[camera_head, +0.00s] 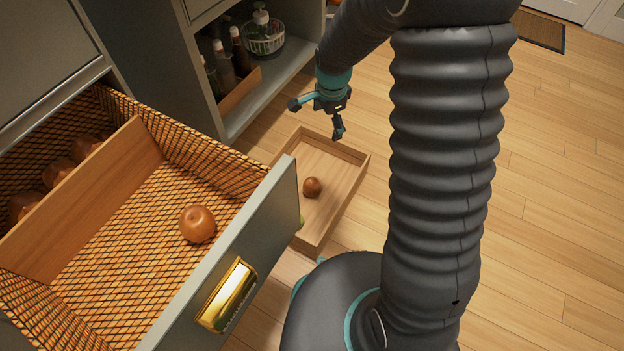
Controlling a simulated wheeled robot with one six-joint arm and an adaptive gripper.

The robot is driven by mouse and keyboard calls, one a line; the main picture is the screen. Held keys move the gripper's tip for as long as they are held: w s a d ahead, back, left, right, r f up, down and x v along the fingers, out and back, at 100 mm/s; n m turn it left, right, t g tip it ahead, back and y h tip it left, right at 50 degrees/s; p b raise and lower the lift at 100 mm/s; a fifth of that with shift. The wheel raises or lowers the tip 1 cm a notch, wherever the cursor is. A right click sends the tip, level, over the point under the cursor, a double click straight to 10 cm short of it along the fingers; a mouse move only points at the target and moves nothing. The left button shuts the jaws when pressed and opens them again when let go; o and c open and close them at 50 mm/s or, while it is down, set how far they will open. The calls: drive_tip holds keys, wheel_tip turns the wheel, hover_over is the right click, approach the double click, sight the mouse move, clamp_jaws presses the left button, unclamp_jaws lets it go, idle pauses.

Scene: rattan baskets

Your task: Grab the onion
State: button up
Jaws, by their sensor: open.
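A brown-orange onion (197,224) lies alone in the front part of the open rattan-lined drawer (120,240). A smaller brown onion-like item (312,187) lies in a wooden tray (350,160) on the floor. Several more brown round items (58,172) sit behind the drawer's wooden divider, partly hidden by it. My gripper (317,119) is open and empty. In the picture it is above the far end of the wooden tray, right of the drawer, and apart from both onions.
The drawer's grey front (245,260) with a brass handle (228,294) stands between the drawer and the tray. An open cabinet (260,105) at the back holds bottles and a bowl (264,38). A green item is mostly hidden behind the drawer front.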

sight(312, 182)
drive_tip(key=a+f+m, duration=0.1)
drive_tip(key=f+m, duration=0.1)
drive_tip(key=f, duration=0.7)
drive_tip(key=w+a+f+m+g+b, duration=0.1)
drive_tip(key=f, duration=0.8)
drive_tip(key=w+a+f+m+b, duration=0.1)
drive_tip(key=f+m, duration=0.1)
drive_tip(key=f, duration=0.8)
drive_tip(key=shift+a+m+g, duration=0.3)
drive_tip(key=shift+a+g, duration=0.05)
drive_tip(key=shift+g, duration=0.05)
drive_tip(key=shift+s+a+f+b, duration=0.1)
drive_tip(key=shift+f+b, duration=0.15)
drive_tip(key=shift+f, duration=1.4)
drive_tip(key=shift+s+f+b, duration=0.1)
drive_tip(key=shift+f+b, duration=0.1)
drive_tip(key=shift+f, duration=1.45)
drive_tip(key=c, duration=1.4)
